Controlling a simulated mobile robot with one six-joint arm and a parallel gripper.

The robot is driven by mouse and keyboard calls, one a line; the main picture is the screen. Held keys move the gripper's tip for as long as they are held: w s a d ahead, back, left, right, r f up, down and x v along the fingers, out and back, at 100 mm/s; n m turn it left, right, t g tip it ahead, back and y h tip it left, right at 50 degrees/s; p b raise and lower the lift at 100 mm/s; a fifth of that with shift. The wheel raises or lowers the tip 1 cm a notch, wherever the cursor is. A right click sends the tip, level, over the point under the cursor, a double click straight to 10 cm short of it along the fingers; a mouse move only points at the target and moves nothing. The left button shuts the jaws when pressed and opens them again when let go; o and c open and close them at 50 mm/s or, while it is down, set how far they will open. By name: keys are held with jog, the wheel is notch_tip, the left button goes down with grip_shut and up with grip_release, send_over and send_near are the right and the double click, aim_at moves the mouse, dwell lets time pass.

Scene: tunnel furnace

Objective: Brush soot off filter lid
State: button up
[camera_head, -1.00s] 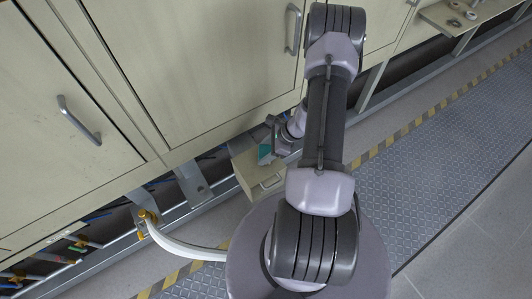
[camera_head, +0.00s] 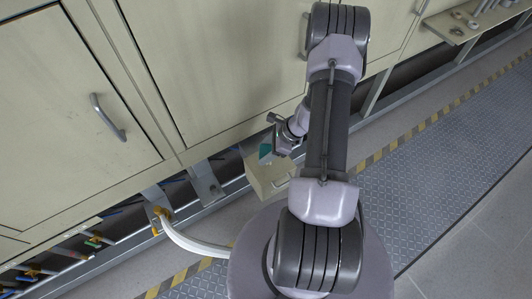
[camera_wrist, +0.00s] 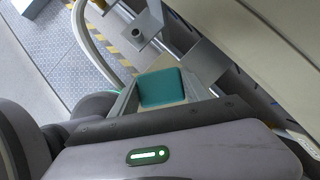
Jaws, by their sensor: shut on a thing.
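My gripper (camera_head: 277,147) is shut on a teal block-like thing (camera_head: 266,150), low in front of the cabinets. In the wrist view the teal thing (camera_wrist: 162,87) shows a flat, rounded-corner face just beyond my gripper's grey body. I cannot see bristles on it. I cannot make out a filter lid or soot in either view.
Beige cabinet doors (camera_head: 215,70) stand behind my arm. A white curved hose (camera_head: 190,242) with a yellow fitting and several pipes run low at the left. A shelf with metal parts (camera_head: 462,24) is at the upper right. The patterned walkway (camera_head: 440,170) at the right is clear.

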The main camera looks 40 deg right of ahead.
jog(key=shift+r+p, duration=0.95)
jog(key=shift+r, duration=0.7)
